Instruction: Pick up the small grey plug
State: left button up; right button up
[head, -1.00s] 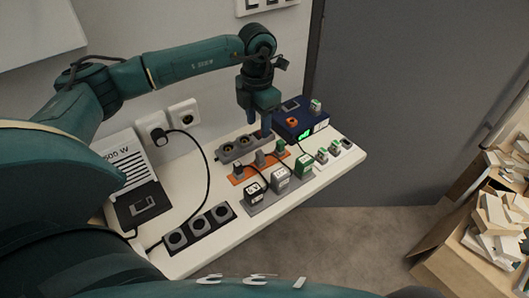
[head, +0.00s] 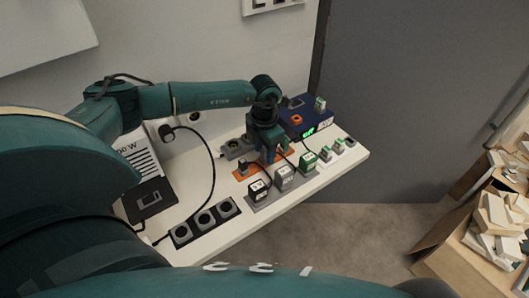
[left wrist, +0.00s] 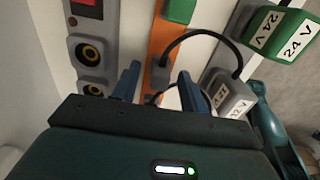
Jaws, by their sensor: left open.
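The small grey plug (left wrist: 160,76) sits on the orange strip (left wrist: 158,38) in the left wrist view. A black cable runs from it to a grey 12 V adapter (left wrist: 233,97). My left gripper (left wrist: 158,86) is open, with its fingers on either side of the plug in the picture. Whether they touch it I cannot tell. In the head view my left gripper (head: 268,155) is low over the orange strip (head: 246,172) and hides the grey plug. My right gripper is not in view.
A dark plug (head: 243,168) is beside the gripper on the strip. A green plug (left wrist: 180,10) is farther along. A grey socket block (left wrist: 92,55) lies to the left. Green adapters (head: 308,161) and a blue box (head: 305,117) stand to the right on the white shelf (head: 240,228).

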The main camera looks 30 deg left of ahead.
aim_at(264, 149)
pick_arm(q)
grip_shut()
dwell(0.3)
dwell(0.3)
notch_tip(264, 149, up, 10)
jog(key=shift+r+b, duration=0.1)
jog(key=shift+b, duration=0.5)
